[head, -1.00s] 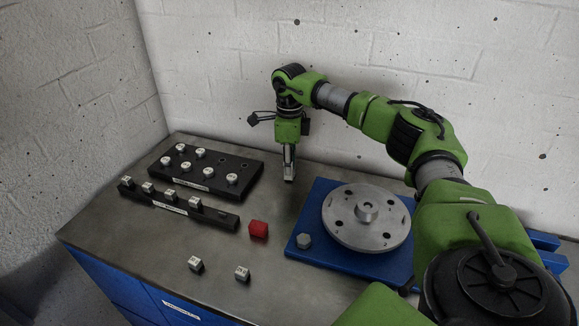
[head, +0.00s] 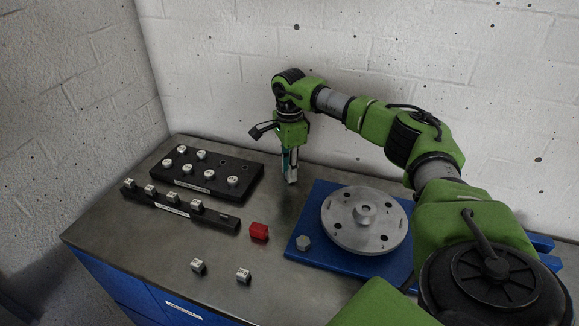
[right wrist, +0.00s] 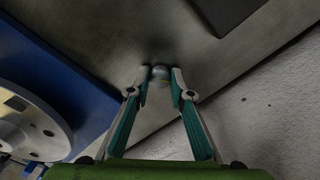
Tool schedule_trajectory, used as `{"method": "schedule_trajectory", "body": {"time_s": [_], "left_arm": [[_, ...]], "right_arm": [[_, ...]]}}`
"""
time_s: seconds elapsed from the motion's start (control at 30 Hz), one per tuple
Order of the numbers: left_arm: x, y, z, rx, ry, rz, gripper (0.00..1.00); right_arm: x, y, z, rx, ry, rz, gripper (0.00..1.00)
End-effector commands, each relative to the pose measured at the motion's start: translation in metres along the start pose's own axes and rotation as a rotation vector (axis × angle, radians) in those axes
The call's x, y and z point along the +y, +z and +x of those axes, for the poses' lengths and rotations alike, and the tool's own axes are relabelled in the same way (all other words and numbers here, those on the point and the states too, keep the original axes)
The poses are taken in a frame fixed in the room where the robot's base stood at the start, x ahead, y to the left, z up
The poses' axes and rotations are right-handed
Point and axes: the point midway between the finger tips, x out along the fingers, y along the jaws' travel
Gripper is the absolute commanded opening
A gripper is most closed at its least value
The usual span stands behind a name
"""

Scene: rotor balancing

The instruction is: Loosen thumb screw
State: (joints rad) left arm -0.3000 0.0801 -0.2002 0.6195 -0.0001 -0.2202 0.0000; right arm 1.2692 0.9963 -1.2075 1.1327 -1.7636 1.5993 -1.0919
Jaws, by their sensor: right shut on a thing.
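My right gripper (head: 291,181) points down over the back of the metal table, left of the rotor and its blue base. In the right wrist view its teal-sided fingers (right wrist: 160,76) are shut on a small round grey piece (right wrist: 160,73); I cannot tell whether this is a thumb screw. The rotor (head: 343,232), a grey metal disc with several holes, lies on the blue base (head: 325,191). A raised hub (head: 365,211) stands at its middle. My left gripper is out of view.
A black block with several white-topped knobs (head: 208,186) and a narrow black rack (head: 218,221) stand at left. A red block (head: 259,231) lies beside the base. Two small pieces (head: 198,265) (head: 243,275) stand near the front edge. A wall is close behind.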

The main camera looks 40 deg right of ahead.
Motion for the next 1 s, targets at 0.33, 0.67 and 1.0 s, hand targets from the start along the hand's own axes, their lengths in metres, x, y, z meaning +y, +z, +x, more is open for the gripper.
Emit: {"method": "schedule_trajectory", "body": {"time_s": [0.33,0.67,1.0], "left_arm": [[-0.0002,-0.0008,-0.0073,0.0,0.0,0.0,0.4],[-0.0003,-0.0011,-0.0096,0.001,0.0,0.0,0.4],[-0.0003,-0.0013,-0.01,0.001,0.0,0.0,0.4]], "right_arm": [[0.0003,0.0009,-0.0009,-0.002,-0.002,-0.328,0.0],[0.0005,0.0007,-0.0009,-0.002,-0.003,-0.641,0.0],[0.0008,0.0002,-0.0009,-0.002,-0.004,-0.964,0.0]]}}
